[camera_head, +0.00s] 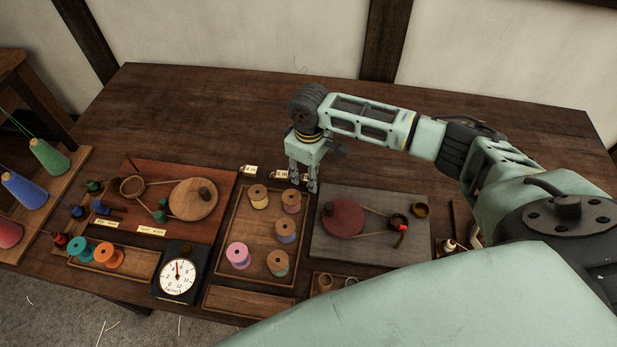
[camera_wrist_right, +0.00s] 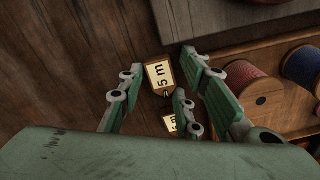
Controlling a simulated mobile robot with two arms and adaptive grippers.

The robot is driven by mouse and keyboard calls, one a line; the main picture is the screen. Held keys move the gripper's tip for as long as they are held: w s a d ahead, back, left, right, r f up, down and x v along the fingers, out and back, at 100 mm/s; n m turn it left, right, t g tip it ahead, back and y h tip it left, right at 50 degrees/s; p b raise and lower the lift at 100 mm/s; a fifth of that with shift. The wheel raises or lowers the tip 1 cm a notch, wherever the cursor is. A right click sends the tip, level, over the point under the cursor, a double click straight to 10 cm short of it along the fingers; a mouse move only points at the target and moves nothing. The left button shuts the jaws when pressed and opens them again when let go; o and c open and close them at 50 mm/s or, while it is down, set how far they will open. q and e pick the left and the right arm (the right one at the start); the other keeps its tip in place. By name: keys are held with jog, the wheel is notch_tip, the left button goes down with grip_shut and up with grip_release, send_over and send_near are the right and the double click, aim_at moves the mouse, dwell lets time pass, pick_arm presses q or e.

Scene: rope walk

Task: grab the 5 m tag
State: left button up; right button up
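The 5 m tag (camera_wrist_right: 158,77) is a small cream tag with a dark edge. It lies on the dark table, seen between the fingers of my right gripper (camera_wrist_right: 160,80) in the right wrist view. The fingers are spread apart and hold nothing. In the head view my right gripper (camera_head: 302,183) points down over the table behind the spool tray, hiding part of the tags there. A second tag (camera_wrist_right: 171,122) shows below in the wrist view, partly covered by a finger; I cannot read it for certain. My left gripper is not in view.
The spool tray (camera_head: 238,224) stands just in front of the tags. A grey board (camera_head: 372,254) with a red disc is to the right. Another cream tag (camera_head: 249,170) lies to the left, near a reddish board (camera_head: 150,170). The table behind is clear.

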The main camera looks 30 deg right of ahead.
jog(key=c, duration=0.5)
jog(key=shift+c, duration=0.2)
jog(key=shift+r, duration=0.1)
